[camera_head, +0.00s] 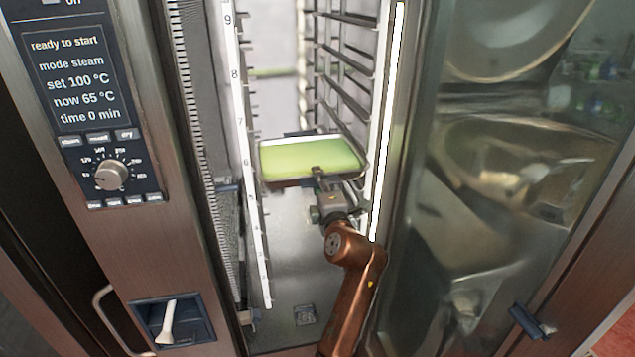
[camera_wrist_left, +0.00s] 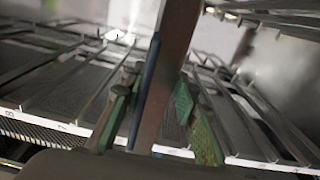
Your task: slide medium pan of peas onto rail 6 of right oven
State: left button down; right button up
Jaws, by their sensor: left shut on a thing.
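The medium pan of peas (camera_head: 312,160) is a shallow metal tray with a smooth green filling. It is in the open oven (camera_head: 285,245), between the side racks, near the mark 6 on the white number strip (camera_head: 241,130). My left gripper (camera_head: 319,177) is shut on the pan's near edge. In the left wrist view, its green-padded fingers (camera_wrist_left: 158,108) stand on both sides of the pan's edge (camera_wrist_left: 167,75). I cannot tell whether the pan's sides rest on rails. My right gripper is not in view.
The control panel (camera_head: 85,100) reads "ready to start" at the left. The glass oven door (camera_head: 500,180) stands open at the right. Rails (camera_head: 345,85) line the right wall, close to the pan. The oven floor below is mostly clear.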

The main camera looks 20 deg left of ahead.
pick_arm(q)
jog(key=shift+r, duration=0.4)
jog(key=shift+b+x, duration=0.45)
jog(key=shift+x, duration=0.65)
jog(key=c, duration=1.5)
grip_release()
jog(key=shift+o, duration=0.5)
jog(key=shift+f, duration=0.15)
jog(key=shift+f, duration=0.1)
jog(key=shift+o, duration=0.7)
jog(key=shift+f, duration=0.35)
jog(key=o, duration=0.3)
jog(key=shift+r, duration=0.2)
